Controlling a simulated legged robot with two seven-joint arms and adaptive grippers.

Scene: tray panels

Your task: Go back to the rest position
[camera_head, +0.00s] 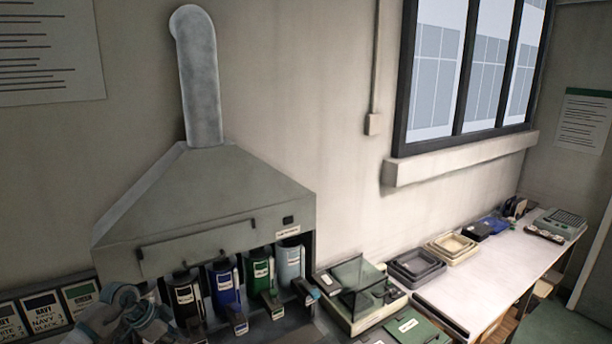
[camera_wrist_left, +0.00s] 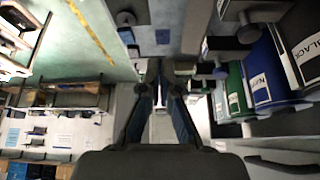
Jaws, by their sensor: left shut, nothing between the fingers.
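My left gripper (camera_wrist_left: 161,84) shows in the left wrist view with its two dark fingers running forward and drawn together at the tips. It is shut and holds nothing. In the head view a blue-grey part of my left arm (camera_head: 126,312) shows at the bottom left, in front of the dye hood; the fingertips cannot be made out there. My right gripper is in neither view.
A grey hood (camera_head: 205,200) stands over black (camera_head: 186,297), blue (camera_head: 223,283), green (camera_head: 261,274) and pale blue (camera_head: 290,263) containers. Dark trays (camera_head: 415,264) and cream trays (camera_head: 450,246) lie on the white bench (camera_head: 490,283), whose front is largely clear. Labelled cards (camera_head: 42,310) stand at the left.

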